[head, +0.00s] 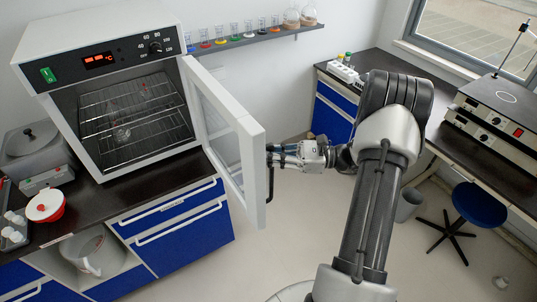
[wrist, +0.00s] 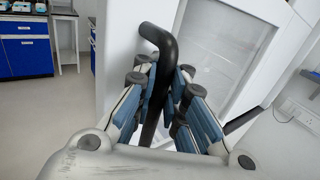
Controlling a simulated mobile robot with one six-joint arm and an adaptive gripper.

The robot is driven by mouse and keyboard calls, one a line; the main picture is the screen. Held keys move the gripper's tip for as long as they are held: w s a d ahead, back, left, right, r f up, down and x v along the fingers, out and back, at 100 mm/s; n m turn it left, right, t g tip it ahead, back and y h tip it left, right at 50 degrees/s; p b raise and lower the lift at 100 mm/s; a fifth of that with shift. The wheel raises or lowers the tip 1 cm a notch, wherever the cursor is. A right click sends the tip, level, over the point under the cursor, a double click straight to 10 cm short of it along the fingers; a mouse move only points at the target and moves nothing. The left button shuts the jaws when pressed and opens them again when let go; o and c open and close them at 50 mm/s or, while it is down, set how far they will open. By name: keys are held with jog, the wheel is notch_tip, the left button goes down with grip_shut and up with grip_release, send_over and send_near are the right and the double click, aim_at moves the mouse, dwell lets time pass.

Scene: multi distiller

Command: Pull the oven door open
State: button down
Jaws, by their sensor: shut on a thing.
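The oven (head: 100,80) is white with a red display and stands on the dark bench at the left in the head view. Its white-framed glass door (head: 253,170) stands wide open, swung out toward me, and the wire racks inside are visible. The black door handle (wrist: 160,75) is a curved bar on the door's outer face. My gripper (head: 275,155) is at the handle, and in the wrist view its blue-padded fingers (wrist: 163,112) are shut around the bar. The lower part of the handle is hidden by the gripper in the wrist view.
A shelf with small flasks (head: 255,36) runs along the back wall. A blue stool (head: 474,205) and a grey bin (head: 408,204) stand at the right. Blue drawers (head: 180,240) lie below the oven. The floor between the benches is mostly clear.

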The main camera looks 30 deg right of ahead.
jog(key=c, duration=1.8)
grip_release()
jog(key=shift+s, duration=0.35)
jog(key=shift+o, duration=1)
jog(key=shift+w, duration=0.1)
jog(key=v, duration=1.2)
